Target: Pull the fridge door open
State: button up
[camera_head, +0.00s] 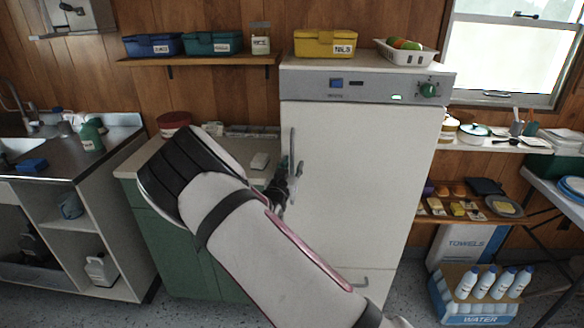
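The white fridge (365,170) stands in the middle, below a grey control panel. Its large door (355,200) looks flush with the body, with no gap visible. A vertical metal handle (292,152) runs along the door's left edge. My gripper (284,188), dark and small in view, is at the lower part of this handle. My arm comes up from the bottom and hides part of the gripper. I cannot tell whether the fingers are open or shut around the handle.
A yellow box (324,43) and a white basket (405,53) with colourful items stand on the fridge. A green cabinet (180,225) is close on the left. On the right are shelves and a water crate (470,308) with bottles. Some speckled floor shows at the bottom.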

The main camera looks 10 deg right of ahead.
grip_shut()
